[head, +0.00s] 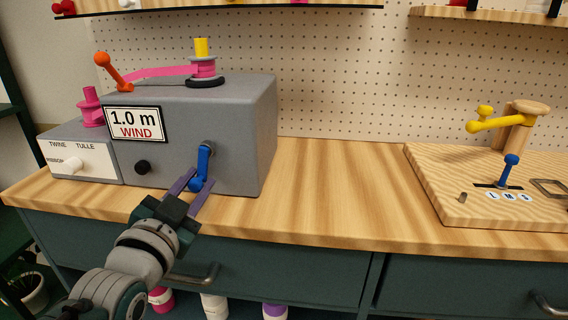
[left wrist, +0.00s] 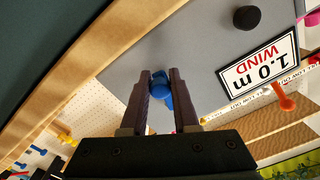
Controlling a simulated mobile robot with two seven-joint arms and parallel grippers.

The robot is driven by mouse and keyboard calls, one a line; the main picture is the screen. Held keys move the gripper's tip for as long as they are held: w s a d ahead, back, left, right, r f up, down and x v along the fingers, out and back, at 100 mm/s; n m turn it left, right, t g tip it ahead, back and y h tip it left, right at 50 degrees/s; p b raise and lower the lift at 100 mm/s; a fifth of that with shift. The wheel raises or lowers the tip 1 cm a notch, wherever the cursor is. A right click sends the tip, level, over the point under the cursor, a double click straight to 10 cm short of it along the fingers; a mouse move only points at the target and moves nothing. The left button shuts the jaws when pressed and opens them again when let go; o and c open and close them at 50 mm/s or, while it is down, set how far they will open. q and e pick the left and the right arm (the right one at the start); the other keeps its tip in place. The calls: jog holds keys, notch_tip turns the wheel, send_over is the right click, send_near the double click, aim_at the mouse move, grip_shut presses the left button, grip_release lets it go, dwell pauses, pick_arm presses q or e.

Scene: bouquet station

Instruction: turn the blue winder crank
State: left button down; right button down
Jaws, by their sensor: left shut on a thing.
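The blue winder crank (head: 204,163) is on the front face of the grey winder box (head: 235,140). Its arm hangs down from the pivot, slightly to the left, with the knob at the lower end. My left gripper (head: 198,186) reaches up from the lower left, its two purple fingers on either side of the knob. In the left wrist view the fingers (left wrist: 160,90) are shut on the blue crank (left wrist: 162,84). A sign on the box reads "1.0 m WIND" (head: 135,123). My right gripper is not in view.
An orange lever (head: 113,71) and a pink spool with ribbon (head: 203,68) are on top of the box. A wooden board (head: 450,205) with yellow and blue levers lies at right. The bench between is clear.

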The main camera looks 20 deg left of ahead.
pick_arm(q)
jog(key=shift+a+r+m, duration=0.3)
jog(key=shift+a+m, duration=0.15)
jog(key=shift+m, duration=0.65)
jog(key=c, duration=0.7)
grip_release()
jog(key=shift+s, duration=0.1)
jog(key=shift+f, duration=0.1)
jog(key=shift+s+d, duration=0.1)
jog(key=shift+s, duration=0.3)
jog(key=p+v, duration=0.1)
jog(key=v, duration=0.8)
jog(key=shift+p, duration=0.35)
